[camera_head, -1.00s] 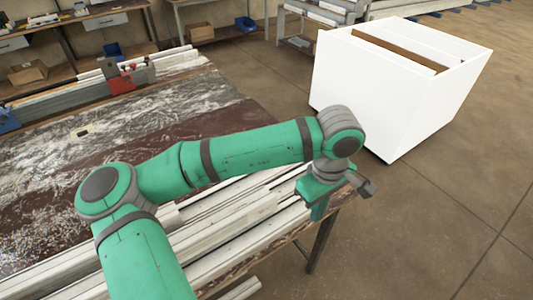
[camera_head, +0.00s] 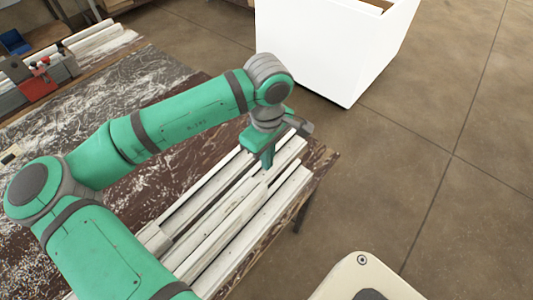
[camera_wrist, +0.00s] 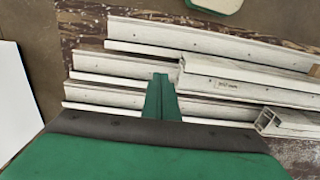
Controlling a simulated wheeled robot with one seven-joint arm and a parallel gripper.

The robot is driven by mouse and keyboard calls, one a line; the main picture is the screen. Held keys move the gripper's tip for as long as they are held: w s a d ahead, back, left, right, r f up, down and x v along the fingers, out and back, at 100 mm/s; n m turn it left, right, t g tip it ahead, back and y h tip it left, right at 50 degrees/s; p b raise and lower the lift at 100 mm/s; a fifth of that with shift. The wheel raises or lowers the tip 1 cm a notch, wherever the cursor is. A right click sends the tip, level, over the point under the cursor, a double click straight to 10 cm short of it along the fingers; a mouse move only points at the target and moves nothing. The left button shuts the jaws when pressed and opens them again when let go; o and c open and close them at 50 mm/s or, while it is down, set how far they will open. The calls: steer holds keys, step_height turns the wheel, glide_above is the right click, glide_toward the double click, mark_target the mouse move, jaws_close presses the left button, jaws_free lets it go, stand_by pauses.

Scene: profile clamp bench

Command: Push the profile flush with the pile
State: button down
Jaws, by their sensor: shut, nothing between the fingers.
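Several long white profiles form the pile (camera_head: 285,187), lying side by side on the bench, and it also shows in the wrist view (camera_wrist: 95,64). A white profile with a small printed label (camera_wrist: 245,87) lies on the pile. Its near end is set back from the pile's left-hand ends in the wrist view. My gripper (camera_head: 267,166) is shut and empty, pointing down over the pile. In the wrist view my gripper's tip (camera_wrist: 160,79) is just left of the labelled profile's end. I cannot tell whether they touch.
A hollow profile end (camera_wrist: 264,121) shows lower right in the wrist view. The brown bench (camera_head: 322,160) ends just past the pile. A large white bin (camera_head: 325,50) stands on the floor beyond. A red and grey clamp (camera_head: 38,82) is at far left.

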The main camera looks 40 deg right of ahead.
mark_target(246, 193)
steer(key=shift+f, duration=2.65)
steer(key=shift+w+a, duration=0.1)
steer(key=shift+a, duration=1.2)
steer(key=shift+s+a, duration=0.25)
steer(key=shift+a, duration=0.9)
steer(key=shift+s+a, duration=0.2)
steer(key=shift+a, duration=0.95)
steer(key=shift+w, duration=0.1)
steer(key=shift+a, duration=0.6)
